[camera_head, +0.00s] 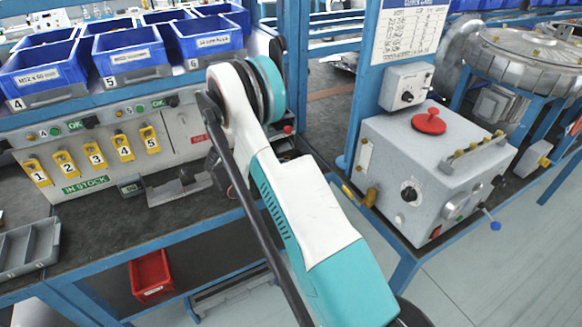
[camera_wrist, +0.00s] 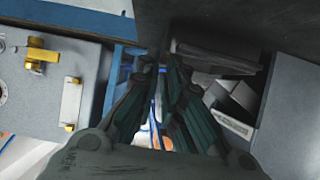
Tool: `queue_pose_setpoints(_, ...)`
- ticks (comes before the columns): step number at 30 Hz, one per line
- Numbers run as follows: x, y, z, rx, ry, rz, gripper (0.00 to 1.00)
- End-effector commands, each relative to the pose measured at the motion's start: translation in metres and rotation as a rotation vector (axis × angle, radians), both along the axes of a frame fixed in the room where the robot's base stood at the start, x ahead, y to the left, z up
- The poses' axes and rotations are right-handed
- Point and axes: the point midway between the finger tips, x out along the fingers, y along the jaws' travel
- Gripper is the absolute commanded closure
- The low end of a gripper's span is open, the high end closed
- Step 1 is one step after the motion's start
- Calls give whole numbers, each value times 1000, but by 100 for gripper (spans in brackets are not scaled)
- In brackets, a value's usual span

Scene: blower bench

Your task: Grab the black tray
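I cannot pick out a clearly black tray in either view. A grey tray with compartments (camera_head: 28,250) lies on the bench at the left edge of the head view. In the wrist view a dark, flat-edged thing (camera_wrist: 215,60) shows just right of my fingertips; I cannot tell what it is. My gripper (camera_wrist: 162,72) points into the scene in the wrist view with its fingertips close together, and nothing clearly held shows between them. In the head view my arm hides the gripper.
Blue bins (camera_head: 128,52) stand on the shelf above a panel with yellow numbered holders (camera_head: 95,155). A grey control box with a red button (camera_head: 430,170) stands at the right. A red bin (camera_head: 150,275) sits below the bench. Blue frame posts flank my arm.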

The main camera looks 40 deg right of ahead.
Motion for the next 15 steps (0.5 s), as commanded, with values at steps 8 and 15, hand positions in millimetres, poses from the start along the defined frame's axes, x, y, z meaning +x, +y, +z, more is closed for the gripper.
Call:
queue_pose_setpoints(8, -5, -19, -12, 0, -1, -3, 91)
queue_pose_setpoints(15, -12, -46, -29, 4, -1, -2, 91)
